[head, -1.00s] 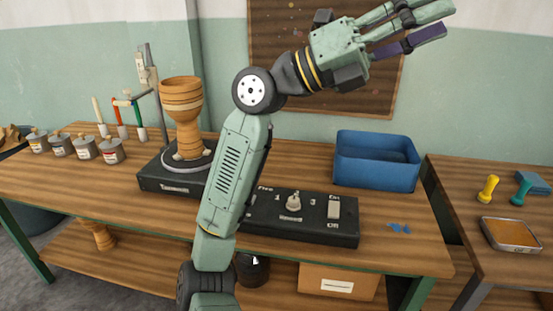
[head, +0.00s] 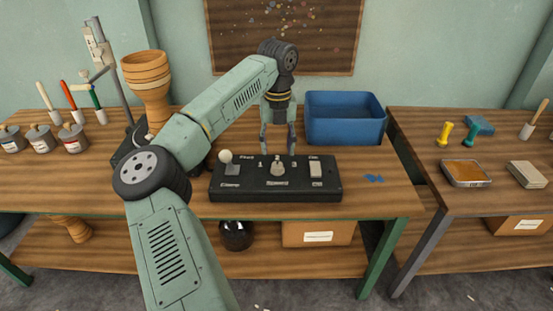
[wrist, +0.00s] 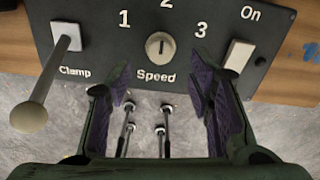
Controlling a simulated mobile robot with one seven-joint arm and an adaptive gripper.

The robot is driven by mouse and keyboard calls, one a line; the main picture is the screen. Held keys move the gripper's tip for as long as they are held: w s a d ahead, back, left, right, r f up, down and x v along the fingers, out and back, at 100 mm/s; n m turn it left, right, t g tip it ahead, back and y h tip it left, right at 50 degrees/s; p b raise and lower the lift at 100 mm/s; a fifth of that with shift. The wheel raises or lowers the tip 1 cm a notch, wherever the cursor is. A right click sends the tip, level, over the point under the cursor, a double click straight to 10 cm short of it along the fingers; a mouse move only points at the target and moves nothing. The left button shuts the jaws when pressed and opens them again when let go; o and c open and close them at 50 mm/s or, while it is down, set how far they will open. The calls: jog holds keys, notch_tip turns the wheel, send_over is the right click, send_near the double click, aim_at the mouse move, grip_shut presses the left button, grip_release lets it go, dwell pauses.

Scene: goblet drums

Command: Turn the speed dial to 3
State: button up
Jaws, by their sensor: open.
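The speed dial (wrist: 159,46) is a small round beige knob on a black control panel (head: 222,187), between the marks 1, 2 and 3. In the wrist view its dark pointer line stands upright, toward the 2. The dial also shows in the head view (head: 278,169). My gripper (wrist: 163,95) is open and empty, pointing down over the panel. In the wrist view its two purple-padded fingers stand left and right of the dial's line, apart from it. In the head view the gripper (head: 278,152) is just behind the dial, above the panel's back edge.
A clamp lever (wrist: 45,85) with a round knob stands left of the dial. A white on/off switch (wrist: 239,54) is at its right. A blue bin (head: 345,130) stands behind the panel. A turned wooden goblet (head: 147,80) stands at the left.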

aim_at(277, 164)
notch_tip(277, 164, down, 6)
jog(key=shift+r+p, duration=0.1)
jog(key=shift+p, duration=0.3)
jog(key=shift+c, duration=0.3)
grip_shut()
